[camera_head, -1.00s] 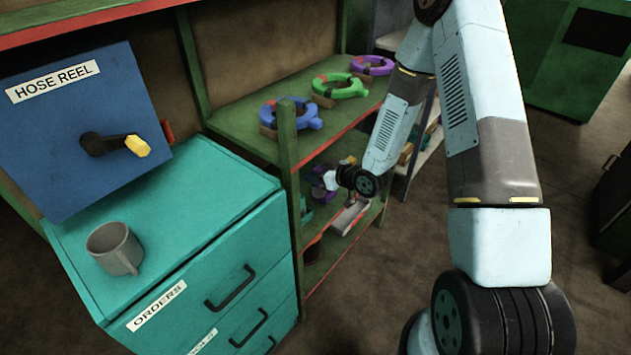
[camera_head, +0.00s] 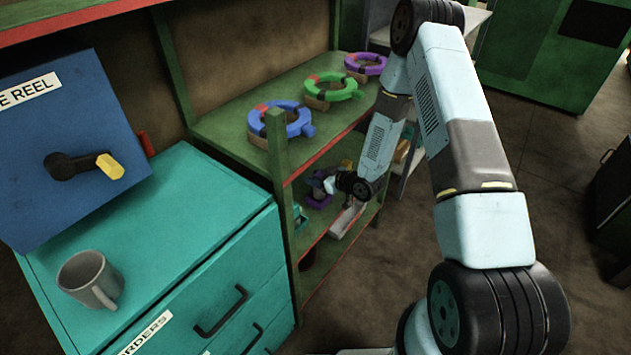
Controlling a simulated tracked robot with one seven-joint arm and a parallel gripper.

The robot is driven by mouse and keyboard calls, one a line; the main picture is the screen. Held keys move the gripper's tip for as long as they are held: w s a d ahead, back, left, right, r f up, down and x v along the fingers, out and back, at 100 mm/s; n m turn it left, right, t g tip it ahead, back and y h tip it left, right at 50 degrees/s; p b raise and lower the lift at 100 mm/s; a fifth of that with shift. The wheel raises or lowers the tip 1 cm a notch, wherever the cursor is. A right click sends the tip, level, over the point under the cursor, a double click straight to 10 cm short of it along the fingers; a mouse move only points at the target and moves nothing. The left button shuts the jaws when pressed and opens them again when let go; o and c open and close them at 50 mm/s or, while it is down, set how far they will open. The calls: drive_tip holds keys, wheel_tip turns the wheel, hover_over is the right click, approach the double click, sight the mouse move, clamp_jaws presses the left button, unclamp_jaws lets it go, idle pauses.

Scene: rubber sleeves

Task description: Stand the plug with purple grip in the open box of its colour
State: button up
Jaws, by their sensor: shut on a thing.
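My arm reaches into the lower shelf level, and my gripper (camera_head: 325,185) is there, small and partly hidden. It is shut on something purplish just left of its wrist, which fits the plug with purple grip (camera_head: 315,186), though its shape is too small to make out. A purple open box (camera_head: 318,202) sits on the lower shelf just below the gripper. I cannot tell whether the held thing is inside the box or above it.
Blue (camera_head: 281,120), green (camera_head: 334,90) and purple (camera_head: 367,63) rings lie on the upper shelf (camera_head: 225,125). A shelf post (camera_head: 280,165) stands left of the gripper. A pale tray (camera_head: 346,220) is on the lower shelf. A grey mug (camera_head: 88,279) stands on the teal cabinet (camera_head: 175,215).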

drive_tip(key=shift+s+a+f, duration=0.1)
drive_tip(key=shift+f, duration=0.8)
drive_tip(key=shift+a, duration=0.15)
drive_tip(key=o, duration=1.2)
drive_tip(key=shift+f, duration=0.1)
